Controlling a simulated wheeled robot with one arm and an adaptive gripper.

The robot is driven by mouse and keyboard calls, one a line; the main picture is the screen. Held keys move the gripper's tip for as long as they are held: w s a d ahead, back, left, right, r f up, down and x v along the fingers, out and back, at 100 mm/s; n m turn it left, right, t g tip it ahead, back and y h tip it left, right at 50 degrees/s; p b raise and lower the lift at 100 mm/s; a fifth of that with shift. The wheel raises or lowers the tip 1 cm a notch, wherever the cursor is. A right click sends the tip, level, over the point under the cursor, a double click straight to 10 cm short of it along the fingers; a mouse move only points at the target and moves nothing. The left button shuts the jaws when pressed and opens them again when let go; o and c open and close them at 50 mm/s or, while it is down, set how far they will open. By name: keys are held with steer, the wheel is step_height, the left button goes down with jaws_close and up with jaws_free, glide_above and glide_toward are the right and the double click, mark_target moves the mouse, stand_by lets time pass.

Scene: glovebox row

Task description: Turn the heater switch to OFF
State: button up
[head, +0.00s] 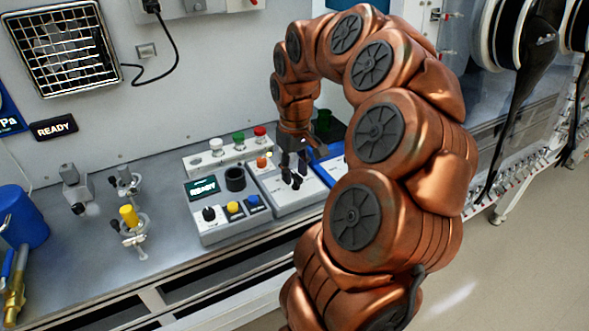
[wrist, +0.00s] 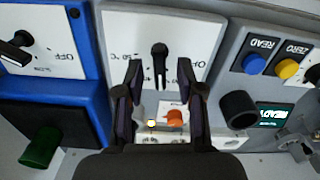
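In the wrist view a black switch knob (wrist: 159,62) sits on a light panel (wrist: 125,28) marked "OFF" on the right and with a °C marking on the left. No word "heater" is legible; the °C marking fits a heater. Its handle runs up and down in the picture, not toward "OFF". My gripper (wrist: 159,72) is open, its two dark fingers on either side of the knob with gaps showing. Whether the tips reach its height is unclear. In the head view my gripper (head: 291,180) points down over the middle box (head: 300,203); the knob is hard to make out there.
A blue-sided box (wrist: 88,60) with another black knob (wrist: 18,52) and "OFF" mark is left in the wrist view. On the right are a blue button (wrist: 254,64), a yellow button (wrist: 287,68) and a black cup (wrist: 238,110). An orange knob (wrist: 176,118) lies close below.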

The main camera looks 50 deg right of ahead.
jaws_close()
stand_by(0.5)
steer(key=shift+a+f+n+b, duration=0.1)
steer(key=shift+n+b, duration=0.65)
steer(key=shift+n, duration=0.55)
steer(key=shift+n+b, duration=0.45)
steer(key=shift+n, duration=1.55)
